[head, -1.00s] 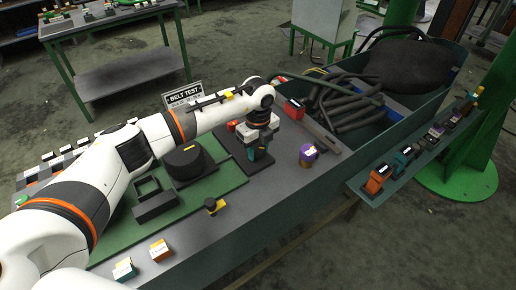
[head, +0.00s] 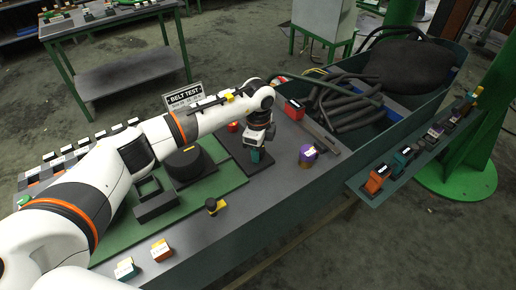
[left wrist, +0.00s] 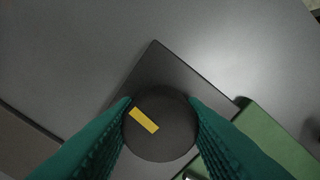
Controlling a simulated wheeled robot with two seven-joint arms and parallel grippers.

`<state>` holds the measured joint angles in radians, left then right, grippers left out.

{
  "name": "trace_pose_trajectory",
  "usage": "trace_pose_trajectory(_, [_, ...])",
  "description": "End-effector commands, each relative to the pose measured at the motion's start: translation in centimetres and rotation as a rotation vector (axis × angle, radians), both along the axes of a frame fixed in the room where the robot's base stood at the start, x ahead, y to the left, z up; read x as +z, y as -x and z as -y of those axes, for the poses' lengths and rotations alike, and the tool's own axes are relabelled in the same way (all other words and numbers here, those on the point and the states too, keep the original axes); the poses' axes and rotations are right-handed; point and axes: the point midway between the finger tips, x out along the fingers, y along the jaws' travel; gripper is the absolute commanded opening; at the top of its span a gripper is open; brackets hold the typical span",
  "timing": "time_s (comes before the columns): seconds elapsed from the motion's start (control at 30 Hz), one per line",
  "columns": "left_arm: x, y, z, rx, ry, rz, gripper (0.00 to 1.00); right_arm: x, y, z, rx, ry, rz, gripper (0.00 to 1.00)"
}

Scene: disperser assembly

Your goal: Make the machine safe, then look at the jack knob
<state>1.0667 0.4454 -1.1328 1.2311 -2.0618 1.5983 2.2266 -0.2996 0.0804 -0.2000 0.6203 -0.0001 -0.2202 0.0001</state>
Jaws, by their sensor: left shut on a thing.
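In the left wrist view, a dark round knob (left wrist: 170,140) with a yellow bar across its top sits over a dark square plate (left wrist: 155,62). The green fingers of my left gripper (left wrist: 161,118) press on it from both sides. In the head view my left gripper (head: 256,156) points down at the dark plate (head: 283,177), and the knob is hidden behind the fingers. A larger black round knob (head: 184,163) and a small dark knob with a yellow mark (head: 212,206) stand nearby. I cannot tell which is the jack knob. My right gripper is not in view.
A "BELT TEST" sign (head: 184,97) stands behind my left arm. A purple-topped part (head: 307,154) and a red block (head: 294,110) are to the right. A bin with dark hoses (head: 350,105) is farther right. Two small boxes (head: 161,250) lie at the front.

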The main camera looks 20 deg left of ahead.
Motion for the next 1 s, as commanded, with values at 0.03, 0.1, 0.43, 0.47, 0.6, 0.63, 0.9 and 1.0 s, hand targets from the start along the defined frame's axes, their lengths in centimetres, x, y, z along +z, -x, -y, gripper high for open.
trace_pose_trajectory(0.03, [0.2, -0.1, -0.1, 0.005, -0.002, 0.003, 0.14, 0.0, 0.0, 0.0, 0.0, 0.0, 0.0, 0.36])
trace_pose_trajectory(0.1, [0.2, -0.1, -0.1, 0.008, -0.002, 0.003, 0.14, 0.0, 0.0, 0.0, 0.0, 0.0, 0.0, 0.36])
trace_pose_trajectory(0.43, [0.2, -0.1, -0.1, 0.007, -0.002, 0.004, 0.4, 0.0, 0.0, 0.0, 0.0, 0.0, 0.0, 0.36])
trace_pose_trajectory(0.47, [0.2, -0.1, -0.1, 0.007, -0.002, 0.004, 0.45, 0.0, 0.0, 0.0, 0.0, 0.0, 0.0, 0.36])
trace_pose_trajectory(0.6, [0.1, -0.1, -0.1, 0.007, -0.001, 0.003, 0.59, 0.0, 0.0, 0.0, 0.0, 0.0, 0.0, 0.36])
trace_pose_trajectory(0.63, [0.1, -0.1, -0.1, 0.006, -0.001, 0.002, 0.59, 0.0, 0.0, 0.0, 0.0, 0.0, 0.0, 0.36])
trace_pose_trajectory(0.9, [0.4, -0.1, 0.0, 0.006, 0.0, 0.002, 0.59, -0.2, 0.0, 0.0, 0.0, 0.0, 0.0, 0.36])
trace_pose_trajectory(1.0, [1.5, -0.1, 0.0, 0.005, 0.0, 0.005, 0.59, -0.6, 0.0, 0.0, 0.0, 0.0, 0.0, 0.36])
